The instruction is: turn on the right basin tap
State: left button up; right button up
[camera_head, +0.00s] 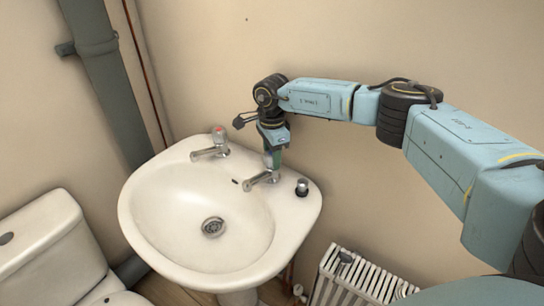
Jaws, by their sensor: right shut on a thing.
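The right basin tap (261,178) stands on the back right rim of the white basin (155,205), with its chrome spout pointing over the bowl. My right gripper (272,158) points down from above and is shut on the head of this tap, which it mostly hides. The left basin tap (211,147), with a red mark on top, stands apart to the left. No water shows under either spout. My left gripper is not in view.
A small dark-topped chrome item (302,187) stands on the basin's right rim, close to the tap. A white toilet (45,250) is at the left, a radiator (350,280) below right. A grey pipe (108,80) runs up the left wall.

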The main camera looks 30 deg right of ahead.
jog(key=n, duration=0.2)
jog(key=shift+n+b, duration=0.35)
jog(key=shift+n, duration=0.05)
jog(key=n, duration=0.3)
jog(key=shift+n+b, duration=0.3)
jog(key=shift+b, duration=0.1)
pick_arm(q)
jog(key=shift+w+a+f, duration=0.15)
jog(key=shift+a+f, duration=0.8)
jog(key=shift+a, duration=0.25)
pick_arm(e)
jog(key=shift+n, duration=0.5)
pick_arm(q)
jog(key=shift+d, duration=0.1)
pick_arm(e)
jog(key=o, duration=1)
